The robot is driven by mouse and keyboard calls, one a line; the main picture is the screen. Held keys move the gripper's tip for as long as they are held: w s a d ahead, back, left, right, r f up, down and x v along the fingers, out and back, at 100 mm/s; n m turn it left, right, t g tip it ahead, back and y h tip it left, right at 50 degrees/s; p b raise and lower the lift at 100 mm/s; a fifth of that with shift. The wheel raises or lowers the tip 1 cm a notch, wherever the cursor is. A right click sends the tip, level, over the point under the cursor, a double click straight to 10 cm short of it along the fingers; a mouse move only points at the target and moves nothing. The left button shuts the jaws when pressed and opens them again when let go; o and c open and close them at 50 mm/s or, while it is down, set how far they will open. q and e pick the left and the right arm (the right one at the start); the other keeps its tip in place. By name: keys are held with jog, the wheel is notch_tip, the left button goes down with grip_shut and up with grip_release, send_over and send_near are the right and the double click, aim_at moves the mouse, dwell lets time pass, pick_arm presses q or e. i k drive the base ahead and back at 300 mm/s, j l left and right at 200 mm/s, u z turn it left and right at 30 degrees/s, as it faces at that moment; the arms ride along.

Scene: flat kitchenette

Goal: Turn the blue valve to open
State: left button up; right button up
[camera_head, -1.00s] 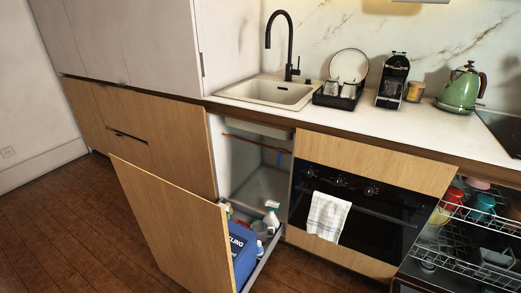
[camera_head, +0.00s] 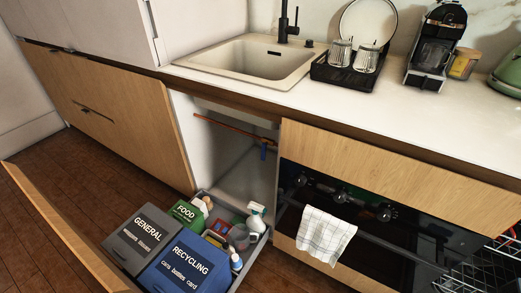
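The blue valve (camera_head: 264,152) is a small blue handle on a copper pipe (camera_head: 228,125) inside the cabinet under the sink. The handle hangs down from the pipe, near the cabinet's right side. The cabinet's pull-out drawer (camera_head: 266,238) stands open in front of it. Neither of my grippers shows in the head view.
The drawer holds a grey general bin (camera_head: 142,238), a blue recycling bin (camera_head: 187,265), a green food bin (camera_head: 186,212) and a spray bottle (camera_head: 256,218). Its wooden front (camera_head: 55,225) sticks out over the floor. The oven (camera_head: 365,215) with a towel (camera_head: 326,236) is at the right.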

aim_at(264, 145)
jog(key=i+u, duration=0.1)
jog(key=u, duration=0.3)
jog(key=i+u, duration=0.15)
jog(key=u, duration=0.3)
jog(key=i+u, duration=0.1)
jog(key=u, duration=0.3)
